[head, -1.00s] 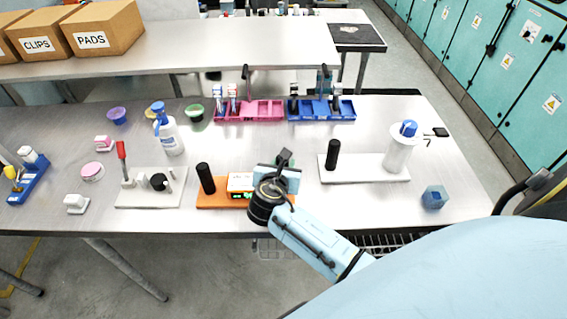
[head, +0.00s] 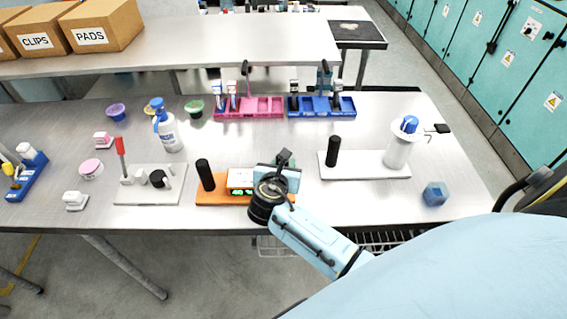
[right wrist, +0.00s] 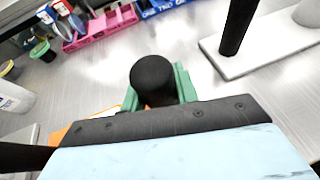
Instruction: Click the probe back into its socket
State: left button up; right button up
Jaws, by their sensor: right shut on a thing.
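The orange base (head: 215,198) sits near the table's front edge. On it stand a black upright post (head: 205,174) and a white box (head: 239,179) with a lit green display. My right gripper (right wrist: 158,92) is over the base's right end, its green fingers shut on the black, round-topped probe (right wrist: 152,76). The probe's dark top (head: 283,157) also shows in the head view. Its lower end and the socket are hidden by my gripper and wrist, so I cannot tell how deep it sits. My left gripper is not in view.
A white base (head: 365,172) with a black post and a white cylinder stands to the right. A grey base (head: 150,190) with a red-handled lever is to the left. Pink (head: 262,106) and blue (head: 345,108) racks stand behind. The table between them is clear.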

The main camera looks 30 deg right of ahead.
jog(key=shift+f, duration=0.1)
jog(key=o, duration=1.7)
notch_tip(320, 180, up, 5)
jog(key=p, duration=0.6)
jog(key=shift+r, duration=2.05)
jog(key=shift+s, duration=0.1)
